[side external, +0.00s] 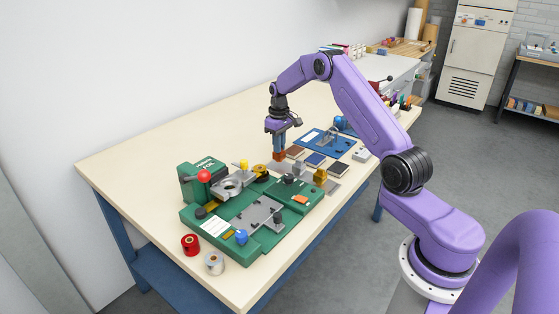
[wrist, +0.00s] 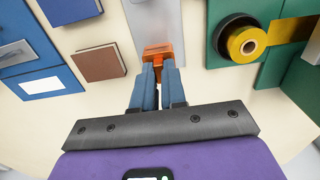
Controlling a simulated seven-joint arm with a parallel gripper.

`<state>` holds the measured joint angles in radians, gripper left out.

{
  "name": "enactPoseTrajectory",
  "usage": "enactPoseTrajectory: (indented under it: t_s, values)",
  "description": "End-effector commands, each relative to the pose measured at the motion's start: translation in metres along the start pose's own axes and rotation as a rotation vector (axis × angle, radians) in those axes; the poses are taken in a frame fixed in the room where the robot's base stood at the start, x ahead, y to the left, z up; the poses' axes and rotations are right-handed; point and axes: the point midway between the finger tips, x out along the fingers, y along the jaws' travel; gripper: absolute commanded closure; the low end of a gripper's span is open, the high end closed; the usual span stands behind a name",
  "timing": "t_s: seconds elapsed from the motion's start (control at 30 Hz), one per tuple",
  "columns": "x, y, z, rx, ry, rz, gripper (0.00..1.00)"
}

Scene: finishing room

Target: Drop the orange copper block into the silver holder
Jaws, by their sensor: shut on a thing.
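My gripper (side external: 279,145) points down over the bench, just behind the green machine. It is shut on the orange copper block (side external: 279,156), which sits between the blue fingertips. The wrist view also shows the copper block (wrist: 158,50) at the tips of my gripper (wrist: 159,68), over or by the end of a grey metal strip (wrist: 154,18). I cannot tell whether the block touches the surface. A silver holder-like part (side external: 230,185) stands on the green machine, left of my gripper in the side view; I cannot tell for certain that it is the silver holder.
The green machine (side external: 212,236) with a red knob (side external: 204,176) fills the bench's near part. Red (side external: 190,244) and silver (side external: 214,263) rolls stand at its front. Dark and brown square pieces (side external: 315,159) and a blue fixture (side external: 335,144) lie right of my gripper. The bench's back-left is clear.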

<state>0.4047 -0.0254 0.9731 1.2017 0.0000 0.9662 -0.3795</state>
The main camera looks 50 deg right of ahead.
Motion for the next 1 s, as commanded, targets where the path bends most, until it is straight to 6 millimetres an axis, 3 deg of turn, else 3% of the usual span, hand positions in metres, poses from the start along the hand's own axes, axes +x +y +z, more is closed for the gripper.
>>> enactPoseTrajectory:
  t_s: [0.7,1.0]
  values:
    - [-0.05,0.0,0.0,0.0,0.002,0.001,1.0]
    - [-0.056,0.0,0.0,0.0,0.001,0.0,1.0]
